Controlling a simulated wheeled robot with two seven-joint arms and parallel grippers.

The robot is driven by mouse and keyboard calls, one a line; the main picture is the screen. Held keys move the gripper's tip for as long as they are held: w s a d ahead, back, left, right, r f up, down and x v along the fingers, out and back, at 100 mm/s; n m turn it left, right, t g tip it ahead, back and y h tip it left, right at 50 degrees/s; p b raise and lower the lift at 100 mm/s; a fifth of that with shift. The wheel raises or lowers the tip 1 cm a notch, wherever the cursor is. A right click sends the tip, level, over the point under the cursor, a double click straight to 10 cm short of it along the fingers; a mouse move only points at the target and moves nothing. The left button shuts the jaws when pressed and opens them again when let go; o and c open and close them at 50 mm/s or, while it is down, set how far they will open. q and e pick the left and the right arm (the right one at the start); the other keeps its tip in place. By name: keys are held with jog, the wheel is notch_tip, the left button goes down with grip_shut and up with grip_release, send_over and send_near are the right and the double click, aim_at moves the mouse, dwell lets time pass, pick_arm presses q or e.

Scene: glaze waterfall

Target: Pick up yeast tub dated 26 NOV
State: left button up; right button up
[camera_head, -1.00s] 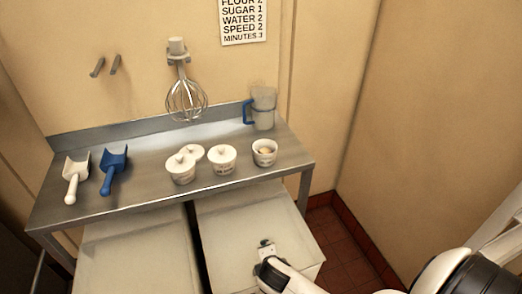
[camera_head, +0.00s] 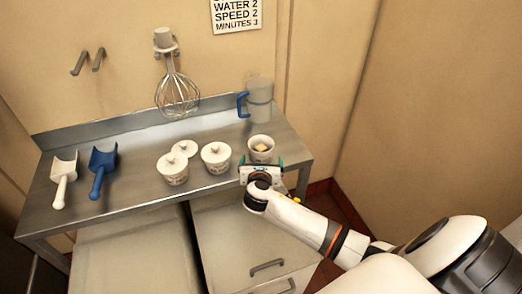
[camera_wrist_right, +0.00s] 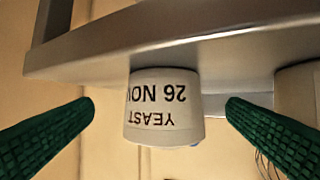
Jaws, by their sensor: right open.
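The yeast tub (camera_wrist_right: 163,108) shows upside down in the right wrist view, white, with "YEAST 26 NOV" in black. In the head view, the white tub (camera_head: 260,145) in front of my right gripper is uncovered, with something pale yellow inside. It stands on the steel table's right part. My right gripper (camera_head: 261,163) is open at the table's front edge, just short of this tub. In the wrist view its green fingers lie to either side of the tub, with gaps. My left gripper is not in view.
A clear jug (camera_head: 259,100) with a blue handle stands behind the yeast tub. White (camera_head: 64,180) and blue (camera_head: 101,170) scoops lie left.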

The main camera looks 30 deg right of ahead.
aim_at(261, 151)
jog(key=shift+x, duration=0.9)
jog(key=shift+w+d, duration=0.15)
jog(key=shift+w, duration=0.1)
jog(key=shift+p+x, duration=0.35)
jog(key=shift+x, duration=1.9)
jog(key=shift+r, duration=0.1)
jog(key=c, duration=1.1)
jog(key=shift+o, duration=0.2)
